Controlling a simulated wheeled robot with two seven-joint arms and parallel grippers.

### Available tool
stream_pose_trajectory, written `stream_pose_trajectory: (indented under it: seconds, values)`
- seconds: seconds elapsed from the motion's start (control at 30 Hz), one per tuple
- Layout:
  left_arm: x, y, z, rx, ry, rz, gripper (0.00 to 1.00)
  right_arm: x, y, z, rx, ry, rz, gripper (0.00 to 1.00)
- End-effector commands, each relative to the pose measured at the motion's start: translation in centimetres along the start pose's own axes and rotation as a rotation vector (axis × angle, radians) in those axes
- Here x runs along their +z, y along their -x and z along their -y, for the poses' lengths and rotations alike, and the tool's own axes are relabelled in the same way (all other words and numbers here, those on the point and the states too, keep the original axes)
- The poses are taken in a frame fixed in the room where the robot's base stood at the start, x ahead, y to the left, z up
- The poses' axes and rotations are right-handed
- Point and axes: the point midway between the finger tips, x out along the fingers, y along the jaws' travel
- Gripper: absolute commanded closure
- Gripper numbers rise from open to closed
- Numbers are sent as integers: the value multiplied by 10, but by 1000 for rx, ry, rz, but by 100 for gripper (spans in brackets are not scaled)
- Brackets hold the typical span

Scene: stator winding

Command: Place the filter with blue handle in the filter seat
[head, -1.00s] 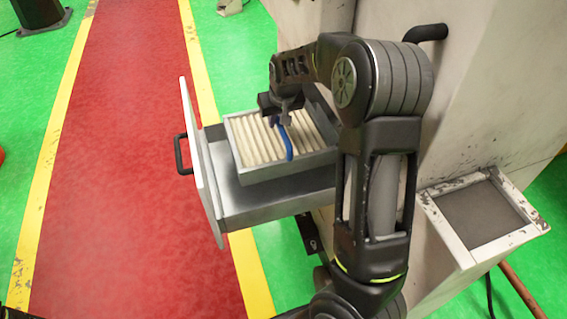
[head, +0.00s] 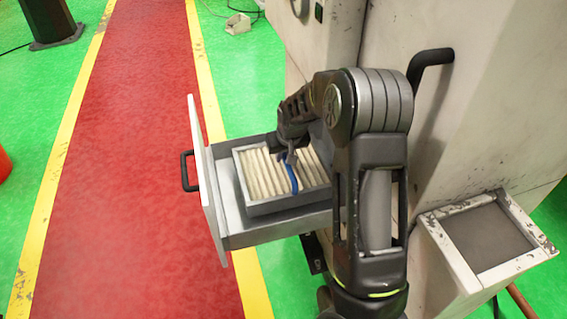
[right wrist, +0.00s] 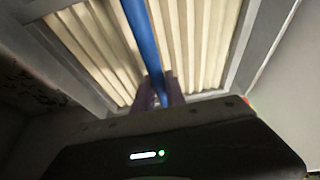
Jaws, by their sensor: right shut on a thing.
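The filter (head: 262,175) has cream pleats, a grey frame and a blue handle (head: 292,178). It sits within the open drawer (head: 229,218), which is pulled out from the pale machine. My right gripper (head: 288,160) is above the filter and shut on the blue handle. The right wrist view shows the handle (right wrist: 143,40) running down into the jaws, with the pleats (right wrist: 195,40) behind it. The filter's right part and the drawer's inner end are hidden behind my right arm. Whether the filter is fully seated cannot be told. My left gripper is not in view.
The drawer's white front panel (head: 207,185) with its black handle (head: 187,170) stands left of the filter. The pale machine (head: 470,120) with a black handle (head: 430,65) is close at right. An open-topped box (head: 468,262) juts out at lower right.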

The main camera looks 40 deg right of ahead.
Motion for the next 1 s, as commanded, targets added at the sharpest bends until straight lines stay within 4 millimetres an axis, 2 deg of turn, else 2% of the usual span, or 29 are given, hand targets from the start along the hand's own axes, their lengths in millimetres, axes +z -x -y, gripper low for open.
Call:
stream_pose_trajectory:
  seconds: [0.27,0.67,0.7,0.93,1.0]
  values:
    - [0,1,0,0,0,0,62,12,-29,0,0,0,-1,100]
    - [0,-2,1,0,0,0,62,13,-34,0,0,0,-3,100]
    - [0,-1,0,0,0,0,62,14,-34,0,0,0,1,81]
    - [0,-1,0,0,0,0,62,14,-33,0,0,0,1,62]
    - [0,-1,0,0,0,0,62,14,-33,0,0,0,1,62]
